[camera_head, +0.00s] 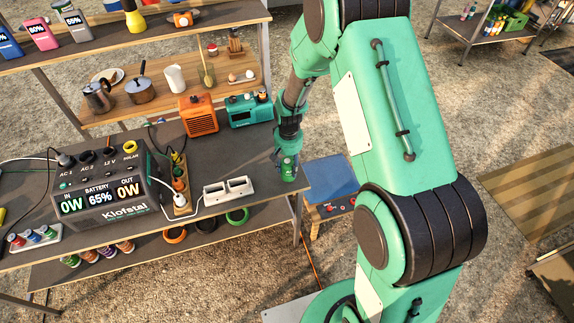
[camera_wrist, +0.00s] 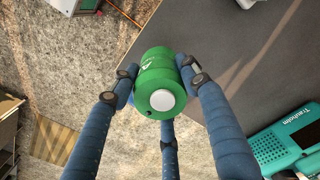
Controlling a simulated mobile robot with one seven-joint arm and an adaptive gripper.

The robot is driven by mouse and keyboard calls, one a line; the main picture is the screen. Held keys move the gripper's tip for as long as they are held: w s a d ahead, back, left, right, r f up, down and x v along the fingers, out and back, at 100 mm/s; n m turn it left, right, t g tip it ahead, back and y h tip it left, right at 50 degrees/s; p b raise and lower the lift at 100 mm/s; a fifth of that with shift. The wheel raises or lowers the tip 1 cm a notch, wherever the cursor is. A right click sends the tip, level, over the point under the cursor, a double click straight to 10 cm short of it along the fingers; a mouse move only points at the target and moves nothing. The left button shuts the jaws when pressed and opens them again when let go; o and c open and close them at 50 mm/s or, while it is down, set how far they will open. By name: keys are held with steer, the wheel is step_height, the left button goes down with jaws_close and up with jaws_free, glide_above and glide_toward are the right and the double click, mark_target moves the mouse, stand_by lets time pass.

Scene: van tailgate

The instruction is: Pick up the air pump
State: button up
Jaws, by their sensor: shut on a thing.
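The air pump appears to be the small green cylinder with a white round end (camera_wrist: 162,82), seen end-on in the wrist view. My gripper (camera_wrist: 160,90) has its blue fingers shut around its sides. In the head view the green cylinder (camera_head: 288,172) shows below my gripper (camera_head: 288,154), at the right end of the dark table (camera_head: 245,160). The wrist view shows it over the table's edge. I cannot tell whether its base touches the tabletop.
A teal radio-like device (camera_head: 248,109) and an orange heater-like box (camera_head: 198,116) stand behind on the table. A power station (camera_head: 105,190) and a white double socket (camera_head: 228,188) are to the left. A blue-topped stool (camera_head: 330,178) stands beyond the table's right edge.

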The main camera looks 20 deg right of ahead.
steer(key=s+r+p, duration=0.1)
steer(key=s, duration=1.3)
steer(key=shift+a+r+p, duration=0.15)
steer(key=shift+a+p, duration=0.1)
steer(key=shift+p, duration=0.1)
steer(key=shift+d, duration=0.15)
steer(key=w+d, duration=0.5)
steer(key=d, duration=0.8)
steer(key=w+d, duration=0.5)
steer(key=d, duration=0.9)
steer(key=w+d, duration=0.6)
steer(key=d, duration=0.7)
steer(key=shift+d+b, duration=0.35)
steer(key=shift+d, duration=0.05)
steer(key=shift+s, duration=0.1)
